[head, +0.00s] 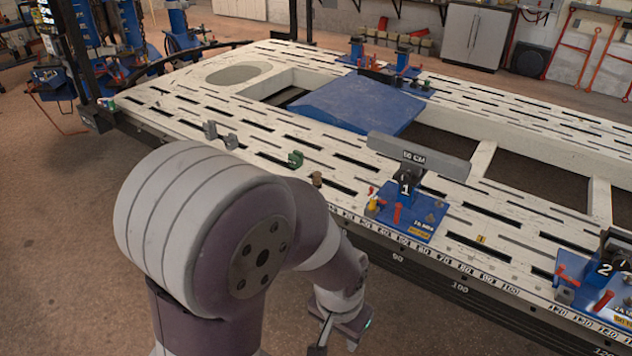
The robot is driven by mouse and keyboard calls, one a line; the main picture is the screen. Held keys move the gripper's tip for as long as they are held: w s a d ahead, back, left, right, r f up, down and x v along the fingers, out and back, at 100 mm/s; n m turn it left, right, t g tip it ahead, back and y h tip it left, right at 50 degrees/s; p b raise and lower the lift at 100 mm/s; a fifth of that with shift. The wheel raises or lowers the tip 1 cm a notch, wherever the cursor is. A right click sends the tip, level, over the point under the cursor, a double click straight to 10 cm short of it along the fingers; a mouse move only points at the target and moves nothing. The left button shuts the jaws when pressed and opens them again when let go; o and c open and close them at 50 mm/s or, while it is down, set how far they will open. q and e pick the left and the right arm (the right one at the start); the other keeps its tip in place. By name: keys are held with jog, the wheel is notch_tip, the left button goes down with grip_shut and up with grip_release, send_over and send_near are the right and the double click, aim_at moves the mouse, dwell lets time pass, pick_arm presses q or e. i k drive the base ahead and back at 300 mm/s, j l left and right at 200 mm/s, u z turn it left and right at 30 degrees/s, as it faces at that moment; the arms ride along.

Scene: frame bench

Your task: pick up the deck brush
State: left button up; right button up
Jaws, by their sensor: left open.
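I cannot make out a deck brush in the head view. My left arm comes in from the lower left and reaches down in front of the bench's near edge. My left gripper (338,334) is at the bottom edge of the picture, low beside the bench and over the brown floor. It is open, its fingertips are partly cut off by the frame, and I see nothing between them. My right gripper is out of view.
The slotted white frame bench (262,142) fills the middle and right. A blue fixture marked 1 (405,215) and another marked 2 (603,272) stand along its near edge. A blue panel (350,102) lies in its opening. Bare floor (60,235) is at left.

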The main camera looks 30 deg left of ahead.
aim_at(317, 180)
jog(key=i+j, duration=0.3)
jog(key=j, duration=0.15)
jog(key=i+j+z, duration=0.15)
jog(key=i+j, duration=0.15)
jog(key=j, duration=0.2)
jog(key=i+j, duration=0.3)
jog(key=j, duration=0.2)
jog(key=i+j+z, duration=0.1)
jog(key=i+j, duration=0.2)
jog(key=j, duration=0.2)
jog(key=i+j, duration=0.25)
jog(key=j, duration=0.25)
jog(key=i+j+z, duration=0.15)
jog(key=i+j, duration=0.15)
jog(key=j, duration=0.2)
jog(key=i+j, duration=0.2)
jog(key=j, duration=0.35)
jog(key=i+j+z, duration=0.1)
jog(key=i+j, duration=0.15)
jog(key=j, duration=0.3)
